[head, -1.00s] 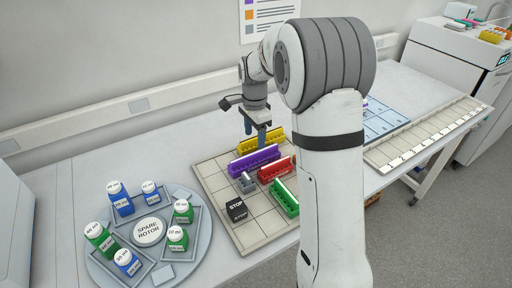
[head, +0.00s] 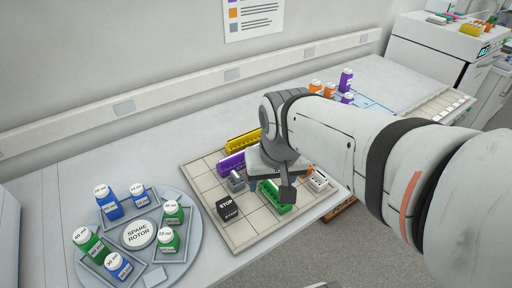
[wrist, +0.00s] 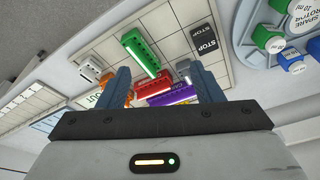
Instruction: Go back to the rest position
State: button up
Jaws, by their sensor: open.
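My gripper (head: 270,170) is above the gridded mat (head: 240,238), its arm reaching in from the right in the head view. In the wrist view the two blue fingers stand wide apart (wrist: 159,70) with nothing held between them. Beyond the fingers in that view are a green rack (wrist: 145,52), a red rack (wrist: 152,82) and a purple rack (wrist: 168,97). In the head view my gripper hides most of the red rack.
A yellow rack (head: 244,138), a white rack (head: 318,180) and a black STOP block (head: 227,209) are on the mat. A round rotor tray (head: 190,247) with several bottles stands left. Orange and purple bottles (head: 346,78) stand behind my arm.

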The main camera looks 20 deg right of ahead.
jog(key=shift+s+d+f+n, duration=0.15)
jog(key=shift+s+f+n, duration=0.15)
jog(key=shift+s, duration=0.25)
jog(key=shift+s+d+f+n, duration=0.15)
jog(key=shift+s+n, duration=0.15)
jog(key=shift+s, duration=0.25)
